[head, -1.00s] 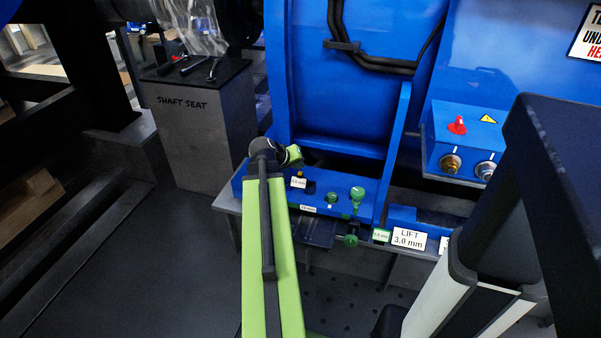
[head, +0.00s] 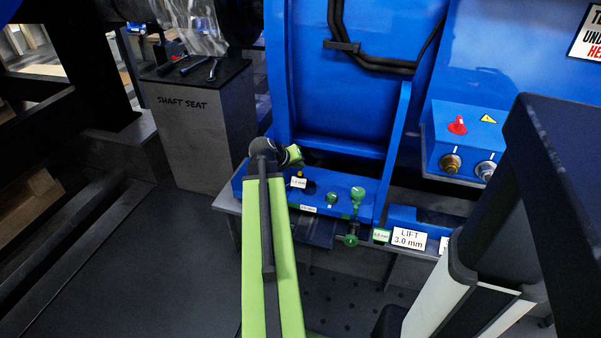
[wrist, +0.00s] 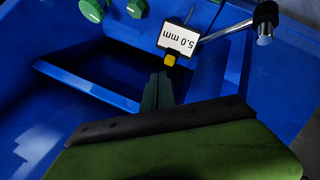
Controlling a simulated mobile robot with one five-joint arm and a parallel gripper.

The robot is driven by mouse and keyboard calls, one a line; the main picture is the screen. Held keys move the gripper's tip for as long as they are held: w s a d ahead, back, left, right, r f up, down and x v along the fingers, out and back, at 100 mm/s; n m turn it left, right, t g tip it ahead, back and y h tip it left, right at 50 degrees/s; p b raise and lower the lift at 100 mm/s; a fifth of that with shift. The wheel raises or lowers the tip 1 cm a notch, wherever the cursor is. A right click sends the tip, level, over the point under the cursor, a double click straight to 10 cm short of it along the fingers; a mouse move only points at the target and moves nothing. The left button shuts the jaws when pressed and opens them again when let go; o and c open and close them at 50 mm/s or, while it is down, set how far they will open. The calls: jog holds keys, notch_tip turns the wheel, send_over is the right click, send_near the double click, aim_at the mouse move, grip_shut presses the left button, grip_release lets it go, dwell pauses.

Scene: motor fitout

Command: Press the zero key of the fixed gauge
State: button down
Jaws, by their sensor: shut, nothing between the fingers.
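The fixed gauge (wrist: 181,38) shows in the wrist view as a small white face reading 5.0 mm upside down. A yellow key (wrist: 169,60) sticks out at its lower edge.
A metal rod with a black-capped end (wrist: 265,22) lies beside the gauge. Green knobs (head: 357,194) stand on the blue ledge (head: 384,208) to the right. A LIFT 3.0 mm label (head: 409,238) and a control box with a red switch (head: 457,126) are farther right.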

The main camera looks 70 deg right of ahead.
jog(key=shift+f+b, duration=0.35)
jog(key=shift+f, duration=0.05)
jog(key=shift+f+b, duration=0.45)
dwell(0.4)
jog(key=shift+r, duration=0.1)
jog(key=shift+r+p, duration=0.75)
jog(key=shift+p, duration=0.1)
jog(key=shift+r, duration=0.1)
notch_tip(320, 180, up, 5)
jog(key=p, duration=0.5)
dwell(0.5)
